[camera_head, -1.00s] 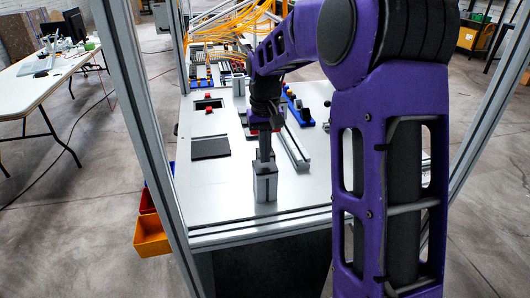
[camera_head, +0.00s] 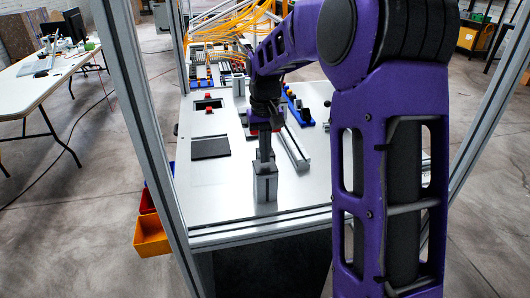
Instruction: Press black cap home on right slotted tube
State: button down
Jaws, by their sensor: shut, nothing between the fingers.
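My gripper (camera_head: 264,158) points down over a short upright grey slotted tube (camera_head: 265,188) near the front edge of the table. The gripper is shut, with its fingertips at the tube's top. A dark area shows at the top of the tube around the fingertips. The black cap cannot be told apart from the dark fingers there, so how deep it sits cannot be seen. A second upright grey post (camera_head: 238,86) stands at the back of the table.
A long grey rail (camera_head: 294,149) lies right of the gripper. A black flat pad (camera_head: 210,147) lies to the left. Blue holders (camera_head: 299,110) stand behind the rail. Frame posts border the light table (camera_head: 205,185). Its front left is bare. Orange cables hang at the back.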

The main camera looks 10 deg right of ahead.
jog(key=shift+s+f, duration=0.1)
jog(key=shift+f, duration=0.85)
dwell(1.9)
jog(key=shift+r, duration=0.1)
notch_tip(320, 180, up, 7)
jog(key=p, duration=0.6)
